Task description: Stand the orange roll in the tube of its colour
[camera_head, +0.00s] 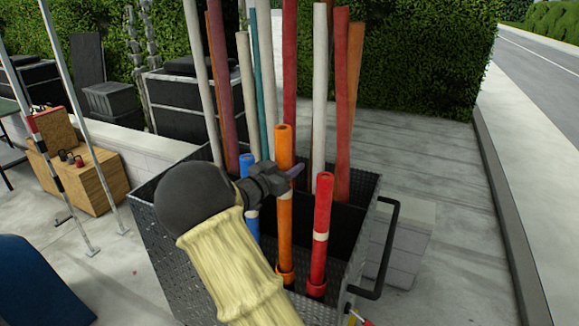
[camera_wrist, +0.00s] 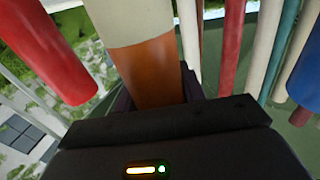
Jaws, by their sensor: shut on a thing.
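The orange roll (camera_head: 285,225) stands about upright in the dark metal crate. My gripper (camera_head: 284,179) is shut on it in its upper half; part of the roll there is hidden. In the wrist view the orange roll (camera_wrist: 155,75) rises between the fingers, with a pale band above them. The orange tube (camera_head: 285,277) is a short collar low in the crate. The roll's lower end lines up with its mouth; I cannot tell how deep it sits.
A red roll (camera_head: 321,215) stands in a red tube (camera_head: 316,288) just to the right. A blue roll (camera_head: 252,222) is close on the left, partly behind my gripper. Several tall poles stand at the back of the crate (camera_head: 180,255). A black handle (camera_head: 385,250) sticks out right.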

